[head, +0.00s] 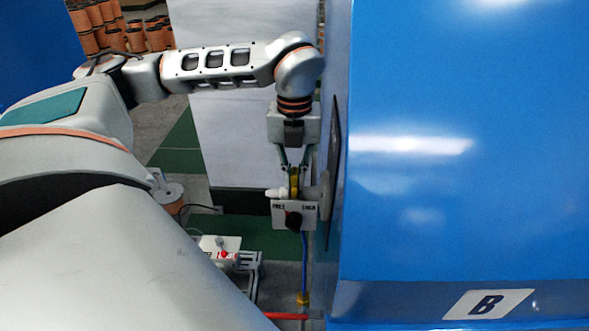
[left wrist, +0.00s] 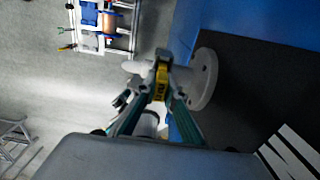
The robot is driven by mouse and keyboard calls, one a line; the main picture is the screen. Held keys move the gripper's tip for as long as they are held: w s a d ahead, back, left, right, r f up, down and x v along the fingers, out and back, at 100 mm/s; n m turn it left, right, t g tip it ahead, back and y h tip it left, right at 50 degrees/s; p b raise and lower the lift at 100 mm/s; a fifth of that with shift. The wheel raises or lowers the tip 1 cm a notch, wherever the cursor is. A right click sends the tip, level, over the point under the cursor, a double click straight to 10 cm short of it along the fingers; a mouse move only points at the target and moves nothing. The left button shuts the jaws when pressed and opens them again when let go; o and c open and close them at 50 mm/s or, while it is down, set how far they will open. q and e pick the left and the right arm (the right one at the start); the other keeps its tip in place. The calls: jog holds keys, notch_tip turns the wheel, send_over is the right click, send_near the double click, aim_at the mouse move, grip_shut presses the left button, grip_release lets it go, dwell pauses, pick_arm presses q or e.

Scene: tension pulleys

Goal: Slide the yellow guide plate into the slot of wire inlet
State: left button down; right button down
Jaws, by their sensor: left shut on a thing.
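My left gripper (head: 294,172) points down beside the blue machine and is shut on the yellow guide plate (head: 294,187). In the left wrist view the gripper (left wrist: 161,95) has its fingertips close together, with the yellow guide plate (left wrist: 161,79) between them. The wire inlet is a pale grey fitting (head: 322,194) on the machine's side, and its round flange (left wrist: 206,78) shows in the left wrist view. The plate is right at the inlet's body. The slot is hidden by the fingers, so I cannot tell how far the plate is in. My right gripper is not in view.
A white plate marked FREE and LOCK with a dark knob (head: 293,220) is just below the gripper. The blue machine (head: 460,140) fills the right side. A blue cable (head: 304,262) hangs below. A small frame with a spool (left wrist: 108,22) stands on the floor.

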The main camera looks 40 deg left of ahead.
pick_arm(q)
jog(key=shift+f, duration=0.2)
jog(key=shift+f, duration=0.1)
dwell(0.4)
jog(key=shift+d, duration=0.1)
dwell(1.2)
jog(key=shift+f, duration=0.1)
jog(key=shift+r+p, duration=0.3)
jog(key=shift+r, duration=0.15)
dwell(0.7)
jog(key=c, duration=2)
grip_release()
jog(key=shift+c, duration=0.2)
